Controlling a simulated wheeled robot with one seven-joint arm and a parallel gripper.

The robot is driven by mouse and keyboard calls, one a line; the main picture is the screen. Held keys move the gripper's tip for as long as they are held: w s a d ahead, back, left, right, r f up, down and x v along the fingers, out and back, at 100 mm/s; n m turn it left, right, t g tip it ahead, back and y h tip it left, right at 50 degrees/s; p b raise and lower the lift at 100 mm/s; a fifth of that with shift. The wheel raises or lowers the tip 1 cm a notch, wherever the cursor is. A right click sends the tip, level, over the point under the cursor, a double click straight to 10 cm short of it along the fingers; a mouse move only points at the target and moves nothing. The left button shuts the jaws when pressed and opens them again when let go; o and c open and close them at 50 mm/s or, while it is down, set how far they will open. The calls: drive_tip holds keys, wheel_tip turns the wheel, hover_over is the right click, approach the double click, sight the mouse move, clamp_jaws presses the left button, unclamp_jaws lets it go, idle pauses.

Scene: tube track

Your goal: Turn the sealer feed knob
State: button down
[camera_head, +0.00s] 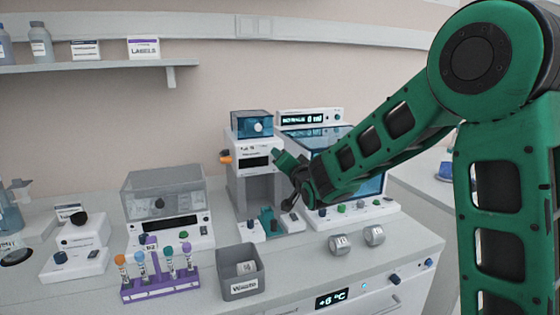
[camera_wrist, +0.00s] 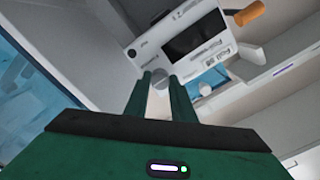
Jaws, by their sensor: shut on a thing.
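The sealer (camera_head: 241,158) is a white upright unit with a dark display and an orange handle on its left, standing on the bench at the middle. In the wrist view its front face (camera_wrist: 148,42) shows close up. My gripper (camera_head: 278,156) is at the right side of that face. In the wrist view my gripper (camera_wrist: 160,78) has its two green fingers on either side of a small round grey knob (camera_wrist: 158,84), shut on it. The knob is partly covered by the fingers there and cannot be made out in the head view.
A lidded machine (camera_head: 165,190), a purple tube rack (camera_head: 160,287) and a grey waste bin (camera_head: 241,280) stand to the left. Two metal cylinders (camera_head: 340,245) sit near the front edge. A bench device with a bluish cover and a display (camera_head: 309,119) is behind my forearm.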

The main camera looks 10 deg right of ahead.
drive_tip(key=shift+d+f, duration=0.1)
drive_tip(key=shift+d, duration=0.15)
drive_tip(key=c, duration=1.5)
unclamp_jaws()
drive_tip(key=shift+a, duration=0.1)
drive_tip(key=s, duration=0.3)
drive_tip(key=s+d, duration=0.1)
drive_tip(key=s, duration=0.6)
drive_tip(key=shift+s+d, duration=0.25)
drive_tip(key=shift+d, duration=0.15)
